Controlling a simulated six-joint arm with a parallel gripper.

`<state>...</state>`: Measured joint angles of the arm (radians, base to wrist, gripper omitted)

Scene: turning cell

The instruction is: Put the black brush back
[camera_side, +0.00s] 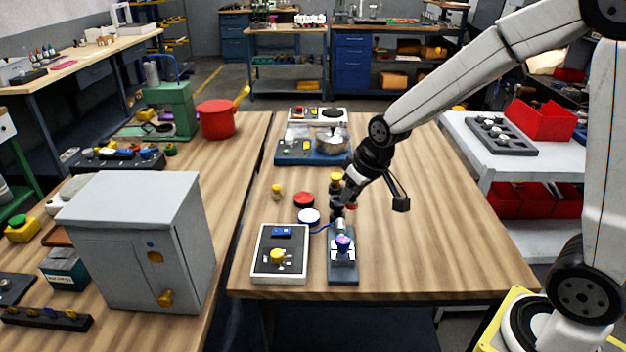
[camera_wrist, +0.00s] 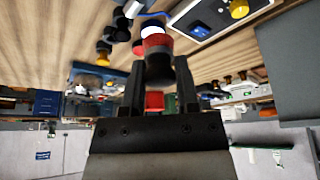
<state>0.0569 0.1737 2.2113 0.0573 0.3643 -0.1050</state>
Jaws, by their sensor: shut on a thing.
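My gripper (camera_wrist: 158,88) is shut on a dark round piece, which I take to be the black brush (camera_wrist: 160,68); it shows between the fingers in the wrist view. In the side view my gripper (camera_side: 345,200) is low over the right table, behind the blue-grey fixture (camera_side: 342,268). The brush is hard to tell from the dark gripper there, and I cannot tell whether it touches anything below. A red disc (camera_side: 304,200) and a white-and-blue disc (camera_side: 309,216) lie just left of my gripper.
A white-rimmed tray (camera_side: 262,270) with a yellow knob stands at front left. A small yellow piece (camera_side: 277,191) stands behind the discs. A blue-based unit (camera_side: 300,153) is at the back. A grey cabinet (camera_side: 140,240) stands on the left table. The table's right side is clear.

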